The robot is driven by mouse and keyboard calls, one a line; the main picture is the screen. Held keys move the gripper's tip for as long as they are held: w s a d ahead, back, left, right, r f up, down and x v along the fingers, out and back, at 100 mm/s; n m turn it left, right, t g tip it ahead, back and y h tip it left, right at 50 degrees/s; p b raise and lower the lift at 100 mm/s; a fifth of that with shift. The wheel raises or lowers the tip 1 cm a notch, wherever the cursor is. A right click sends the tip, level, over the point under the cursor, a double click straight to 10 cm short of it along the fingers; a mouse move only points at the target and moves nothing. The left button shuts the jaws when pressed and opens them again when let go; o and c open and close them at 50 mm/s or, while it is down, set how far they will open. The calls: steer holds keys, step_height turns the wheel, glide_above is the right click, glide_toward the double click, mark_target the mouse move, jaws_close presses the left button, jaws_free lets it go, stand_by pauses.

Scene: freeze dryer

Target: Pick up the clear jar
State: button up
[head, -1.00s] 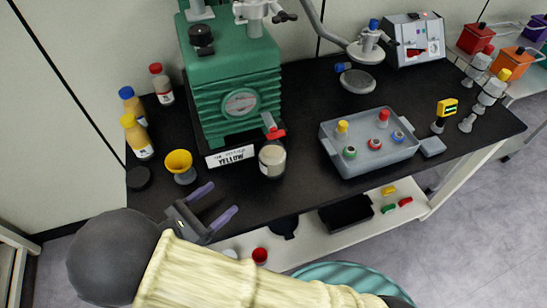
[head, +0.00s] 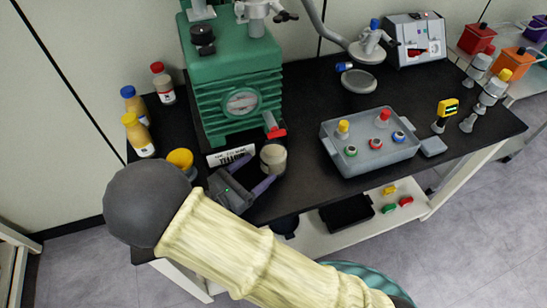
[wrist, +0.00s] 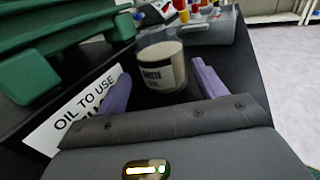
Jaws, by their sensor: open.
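The clear jar (head: 274,158) stands on the black bench top in front of the green machine, with pale contents and a dark lower part. In the wrist view the jar (wrist: 161,68) shows a dark label and sits ahead of my gripper, between the lines of its two purple fingers. My gripper (head: 250,177) is open, just left of and in front of the jar in the head view. No object is held.
The green machine (head: 238,97) with a red-handled valve stands right behind the jar. A label card (head: 230,156) and a yellow funnel (head: 180,160) are to the left. A grey tray (head: 365,158) with several small capped vials is to the right.

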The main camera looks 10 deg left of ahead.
mark_target(263, 164)
steer(key=shift+d, duration=0.1)
steer(key=x, duration=0.5)
steer(key=shift+r, duration=0.1)
stand_by(0.4)
steer(key=c, duration=0.9)
steer(key=shift+r, duration=0.15)
